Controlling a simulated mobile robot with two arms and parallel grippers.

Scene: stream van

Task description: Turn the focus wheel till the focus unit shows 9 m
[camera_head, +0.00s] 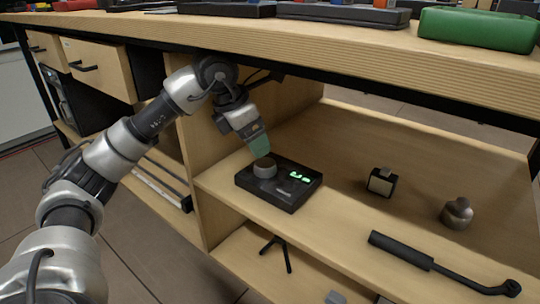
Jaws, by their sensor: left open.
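The focus unit (285,200) is a flat dark box on the shelf under the bench top. Its focus wheel (265,170) is a grey round knob standing at its left rear. A small green lit display (299,177) is on the right of the box; its characters are too small and slanted to read surely. My left gripper (261,150) points down, just above the wheel, with its greenish fingertips close to the knob's top. It is open; I cannot tell whether the fingers touch the wheel. My right gripper is not in view.
On the same shelf, to the right, are a small black and tan block (382,181), a grey knobbed weight (457,213) and a long black handled tool (440,262). The thick bench top (330,50) overhangs the shelf. A wooden side panel (205,165) stands left of the unit.

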